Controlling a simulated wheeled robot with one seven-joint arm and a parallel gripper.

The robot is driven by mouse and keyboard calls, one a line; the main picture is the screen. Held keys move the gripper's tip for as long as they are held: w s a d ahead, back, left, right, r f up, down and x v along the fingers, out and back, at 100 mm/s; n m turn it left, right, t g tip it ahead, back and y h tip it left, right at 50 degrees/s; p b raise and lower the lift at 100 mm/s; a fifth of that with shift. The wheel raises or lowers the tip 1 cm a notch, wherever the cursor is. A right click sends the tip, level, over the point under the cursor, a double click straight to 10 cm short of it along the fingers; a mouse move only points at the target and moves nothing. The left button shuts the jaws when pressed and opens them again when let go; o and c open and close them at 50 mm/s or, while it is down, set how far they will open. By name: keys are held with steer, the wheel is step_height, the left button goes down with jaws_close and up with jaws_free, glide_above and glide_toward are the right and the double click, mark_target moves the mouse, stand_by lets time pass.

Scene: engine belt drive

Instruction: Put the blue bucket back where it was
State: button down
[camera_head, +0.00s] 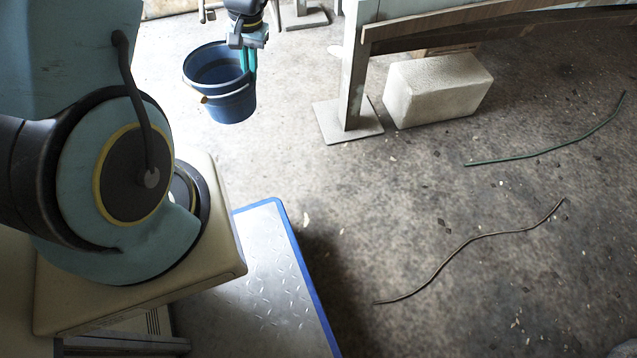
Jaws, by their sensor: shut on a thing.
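The blue bucket (231,104) shows at the upper left in the head view, with a light rim and a handle across its front. My gripper (249,48) is at the top of the view, at the bucket's right rim, and is shut on the bucket. The bucket is tilted a little, with its opening partly facing me. It appears to hang above the concrete floor, though I cannot tell the exact height. The far end of my arm is cut off by the top edge.
A pale block (437,90) sits on the floor right of a metal post with a flat foot (347,121). A wooden beam (470,28) runs above it. A green cable (548,150) and a thin brown cable (472,241) lie on the floor. The middle floor is mostly clear.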

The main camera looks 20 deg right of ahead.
steer(key=s+d+f+m+h+b, duration=0.1)
steer(key=s+d+f+m+b, duration=0.3)
steer(key=s+d+f+b, duration=0.5)
steer(key=s+d+f+m+b, duration=0.35)
steer(key=d+f, duration=0.45)
steer(key=f, duration=0.4)
step_height(320, 180, down, 10)
steer(key=s+b, duration=0.1)
steer(key=b, duration=0.4)
steer(key=shift+f+t, duration=0.15)
steer(key=shift+t, duration=0.25)
steer(key=shift+f, duration=0.15)
steer(key=c, duration=1)
jaws_free()
